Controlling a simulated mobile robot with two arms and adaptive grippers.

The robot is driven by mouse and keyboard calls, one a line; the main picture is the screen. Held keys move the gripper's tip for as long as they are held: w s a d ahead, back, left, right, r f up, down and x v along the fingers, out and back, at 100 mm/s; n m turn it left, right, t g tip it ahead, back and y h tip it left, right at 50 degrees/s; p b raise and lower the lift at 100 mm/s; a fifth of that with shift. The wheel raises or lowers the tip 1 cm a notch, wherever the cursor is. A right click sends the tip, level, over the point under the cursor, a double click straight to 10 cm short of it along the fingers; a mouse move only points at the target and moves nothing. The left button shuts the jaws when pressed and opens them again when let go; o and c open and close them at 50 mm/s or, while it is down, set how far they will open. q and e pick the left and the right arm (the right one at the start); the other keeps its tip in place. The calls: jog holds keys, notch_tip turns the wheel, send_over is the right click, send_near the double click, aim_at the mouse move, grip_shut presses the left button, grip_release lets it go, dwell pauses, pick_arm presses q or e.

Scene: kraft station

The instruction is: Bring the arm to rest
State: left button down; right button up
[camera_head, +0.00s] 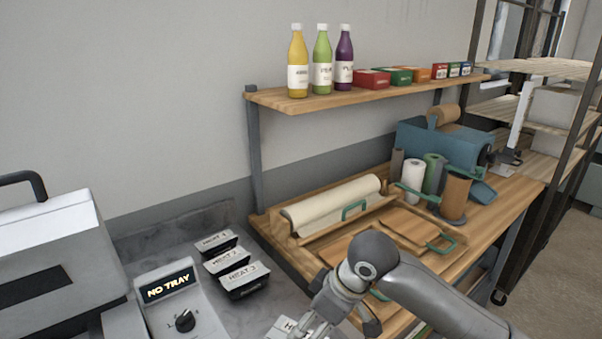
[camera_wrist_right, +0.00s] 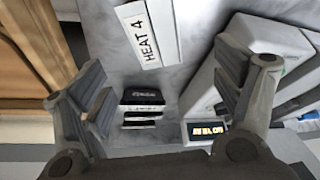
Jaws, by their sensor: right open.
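My right arm comes in from the lower right in the head view. Its gripper (camera_head: 318,318) hangs low over the grey counter, near the bottom edge, partly cut off. In the right wrist view the two fingers of this gripper (camera_wrist_right: 163,78) stand wide apart with nothing between them. A pack labelled HEAT 4 (camera_wrist_right: 147,40) lies on the counter beyond the fingers, apart from them. Its label shows only in part in the head view (camera_head: 287,326), beside the gripper. My left gripper is not in view.
Black HEAT packs (camera_head: 238,272) sit in a row beside the sealing machine (camera_head: 50,250), whose display (camera_head: 168,286) reads NO TRAY. The wooden bench (camera_head: 480,225) holds a paper roll (camera_head: 330,203) and a blue dispenser (camera_head: 440,145). A shelf (camera_head: 375,94) with bottles runs above.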

jog(key=shift+m+t+y, duration=0.3)
jog(key=shift+m+y, duration=0.3)
jog(key=shift+m, duration=0.1)
jog(key=s+f, duration=0.3)
jog(key=s+a+f, duration=0.1)
jog(key=s+f, duration=0.1)
jog(key=f, duration=0.1)
jog(key=shift+s+a+f, duration=0.1)
jog(key=shift+s+a, duration=0.05)
jog(key=shift+s, duration=0.25)
jog(key=s+d+f+m+h, duration=0.2)
jog(key=s+d+f+m, duration=0.25)
jog(key=s+d, duration=0.45)
jog(key=s+d+f+m+h, duration=0.35)
jog(key=s+d+f, duration=0.25)
jog(key=s+d, duration=0.3)
notch_tip(320, 180, down, 25)
jog(key=s, duration=0.2)
jog(key=s+d+f+g, duration=0.2)
jog(key=s+d+f, duration=0.1)
jog(key=s+f, duration=1.3)
jog(key=shift+s+d+f, duration=0.15)
jog(key=shift+s+f, duration=0.2)
jog(key=shift+f, duration=0.15)
